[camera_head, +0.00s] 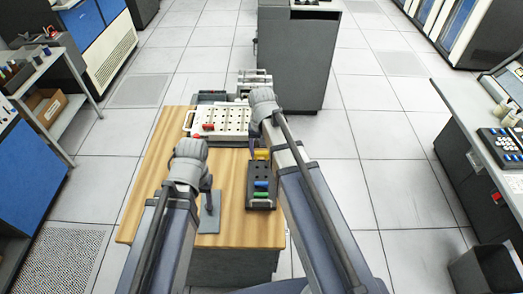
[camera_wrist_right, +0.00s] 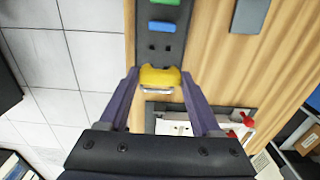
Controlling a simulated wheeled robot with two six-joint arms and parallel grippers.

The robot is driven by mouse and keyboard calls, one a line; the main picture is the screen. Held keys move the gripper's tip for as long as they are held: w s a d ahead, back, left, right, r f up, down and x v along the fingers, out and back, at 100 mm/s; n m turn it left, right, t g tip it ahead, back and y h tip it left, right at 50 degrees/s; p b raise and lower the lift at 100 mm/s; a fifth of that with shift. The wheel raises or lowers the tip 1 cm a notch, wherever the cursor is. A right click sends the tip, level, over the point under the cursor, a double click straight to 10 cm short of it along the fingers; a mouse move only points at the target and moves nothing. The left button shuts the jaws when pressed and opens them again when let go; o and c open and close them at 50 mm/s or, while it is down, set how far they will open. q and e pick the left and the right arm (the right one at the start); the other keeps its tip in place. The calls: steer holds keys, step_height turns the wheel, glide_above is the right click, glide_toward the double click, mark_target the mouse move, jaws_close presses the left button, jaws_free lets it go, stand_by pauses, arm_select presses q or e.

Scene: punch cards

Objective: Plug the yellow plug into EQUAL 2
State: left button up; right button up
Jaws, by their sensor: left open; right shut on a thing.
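The yellow plug (camera_wrist_right: 160,77) is between the fingers of my right gripper (camera_wrist_right: 159,82), which is shut on it. Metal shows at the plug's lower edge in the right wrist view. In the head view the yellow plug (camera_head: 261,154) shows at the far end of the dark plug rack (camera_head: 261,172). The white socket board (camera_head: 224,124) lies beyond, partly hidden by my right arm; the EQUAL 2 label cannot be read. My left gripper (camera_head: 208,184) is open and empty over the table, left of the rack.
A green plug (camera_wrist_right: 170,2) and a blue plug (camera_wrist_right: 163,27) sit in the rack, beside empty holes. A red plug (camera_wrist_right: 247,119) is at the board. A grey plate (camera_head: 209,212) lies on the wooden table (camera_head: 150,205). The table's left part is clear.

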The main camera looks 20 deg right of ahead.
steer(key=shift+r+p, duration=1.3)
steer(key=shift+r, duration=0.2)
steer(key=shift+f, duration=0.1)
steer(key=shift+f+b, duration=0.9)
steer(key=shift+b, duration=0.1)
steer(key=shift+r, duration=0.1)
